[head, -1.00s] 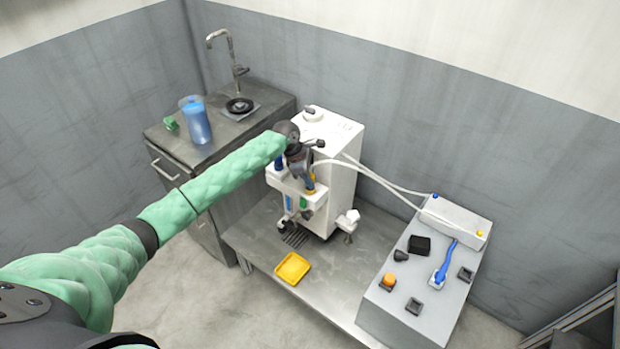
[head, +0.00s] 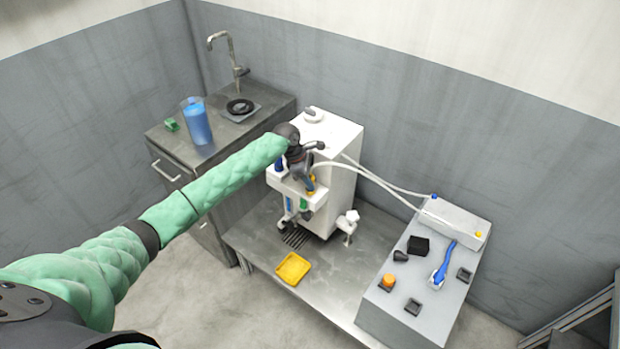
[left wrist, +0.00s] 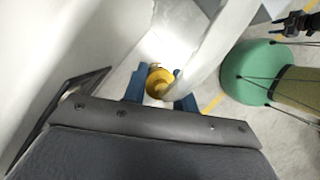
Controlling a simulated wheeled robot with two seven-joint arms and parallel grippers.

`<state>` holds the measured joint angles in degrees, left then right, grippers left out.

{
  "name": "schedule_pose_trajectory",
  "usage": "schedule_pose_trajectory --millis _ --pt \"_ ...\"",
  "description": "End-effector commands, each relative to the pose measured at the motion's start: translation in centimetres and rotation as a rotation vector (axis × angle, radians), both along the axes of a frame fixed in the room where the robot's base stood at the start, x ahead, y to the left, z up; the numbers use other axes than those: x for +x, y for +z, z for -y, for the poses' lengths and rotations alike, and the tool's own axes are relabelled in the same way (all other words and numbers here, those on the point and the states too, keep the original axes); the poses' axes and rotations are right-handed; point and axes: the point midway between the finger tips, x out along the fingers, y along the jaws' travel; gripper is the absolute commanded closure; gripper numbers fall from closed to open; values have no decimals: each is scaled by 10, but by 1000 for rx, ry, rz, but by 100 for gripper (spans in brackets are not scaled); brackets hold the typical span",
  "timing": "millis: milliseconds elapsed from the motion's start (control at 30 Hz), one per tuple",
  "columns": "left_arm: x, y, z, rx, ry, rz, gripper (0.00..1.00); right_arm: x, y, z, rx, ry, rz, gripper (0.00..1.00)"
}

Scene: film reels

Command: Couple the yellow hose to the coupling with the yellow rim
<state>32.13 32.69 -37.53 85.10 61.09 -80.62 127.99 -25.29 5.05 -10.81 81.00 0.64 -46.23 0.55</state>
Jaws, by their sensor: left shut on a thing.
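My left gripper (head: 309,188) is at the front of the white machine, at the height of its small front shelf. In the left wrist view its blue fingers (left wrist: 160,95) are closed on the yellow end of the yellow hose (left wrist: 157,78), whose white tube curves up and away. In the head view the hose's yellow end (head: 312,179) shows only as a small patch beside the gripper. The coupling with the yellow rim cannot be made out; the gripper and machine front may hide it.
The white machine (head: 343,190) stands on a grey bench (head: 335,275) with a yellow tray (head: 293,269) in front. White tubes run right to a box (head: 455,217) with blue and yellow marks. A blue jug (head: 197,122) stands by the sink at left.

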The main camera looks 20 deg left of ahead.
Motion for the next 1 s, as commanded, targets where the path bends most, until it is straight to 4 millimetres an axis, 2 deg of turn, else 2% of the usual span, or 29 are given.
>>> schedule_pose_trajectory --millis 233,1000 --pt "0 1 1 -1 -1 1 95 0 7 0 0 0 0 64" --pt "0 1 1 -1 0 0 95 0 9 0 0 0 0 64"
